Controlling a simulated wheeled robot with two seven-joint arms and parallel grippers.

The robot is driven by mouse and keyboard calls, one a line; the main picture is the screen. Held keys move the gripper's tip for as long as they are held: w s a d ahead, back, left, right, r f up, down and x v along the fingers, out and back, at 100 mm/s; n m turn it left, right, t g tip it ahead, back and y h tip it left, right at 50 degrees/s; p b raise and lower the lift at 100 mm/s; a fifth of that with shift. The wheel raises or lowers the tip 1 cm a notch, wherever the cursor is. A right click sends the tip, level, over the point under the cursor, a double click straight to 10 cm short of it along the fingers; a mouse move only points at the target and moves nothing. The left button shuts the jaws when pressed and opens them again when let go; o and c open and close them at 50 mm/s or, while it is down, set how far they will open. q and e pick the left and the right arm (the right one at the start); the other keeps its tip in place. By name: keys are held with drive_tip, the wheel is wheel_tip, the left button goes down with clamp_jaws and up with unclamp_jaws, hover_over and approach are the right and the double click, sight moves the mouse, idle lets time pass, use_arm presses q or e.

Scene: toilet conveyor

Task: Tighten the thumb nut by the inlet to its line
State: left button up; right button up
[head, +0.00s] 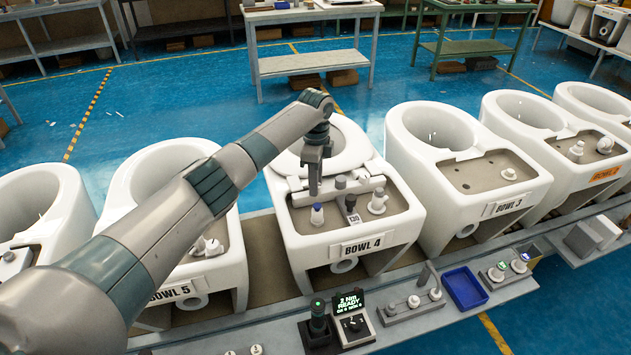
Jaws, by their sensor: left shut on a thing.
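Bowl 4 (399,222), a white toilet bowl, stands in the middle of the line with its beige back deck facing me. I cannot make out the line. A grey-topped post, a dark tagged piece (351,208) and a white fitting (377,202) stand to the right. My right gripper is out of view.
Bowl 3 (528,196) stands to the right and Bowl 5 (225,272) to the left, partly behind my left arm. A small lit display (349,302), a blue tray (464,288) and loose fittings lie along the front ledge.

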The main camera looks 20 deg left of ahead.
use_arm(q)
drive_tip(key=m, duration=0.6)
drive_tip(key=shift+w+m, duration=0.1)
drive_tip(key=shift+m, duration=0.2)
drive_tip(key=m+b, duration=0.1)
drive_tip(key=m, duration=0.2)
drive_tip(key=shift+m, duration=0.3)
drive_tip(key=m, duration=0.3)
drive_tip(key=shift+r+m, duration=0.1)
drive_tip(key=shift+m, duration=0.2)
drive_tip(key=o, duration=0.8)
drive_tip(key=shift+c, duration=0.2)
drive_tip(key=shift+d, duration=0.1)
drive_tip(key=shift+b, duration=0.3)
